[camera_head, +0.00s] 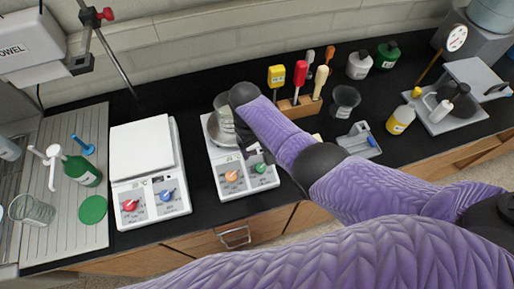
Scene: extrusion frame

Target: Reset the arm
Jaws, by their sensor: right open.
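My right arm (380,190), in a purple quilted cover, reaches in from the lower right over a black lab bench. My right gripper (252,146) is at its end, pointing down over the middle scale (218,170). The gripper is open; its dark fingers are small and partly hidden by the wrist. My left gripper is not in view.
Left are a white scale (142,150) and a drainboard (60,222) with bottles and a glass. Behind my arm are a wooden tool holder (301,108), a dark cup (344,100) and bottles. A clamp stand (108,45) rises at the back left.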

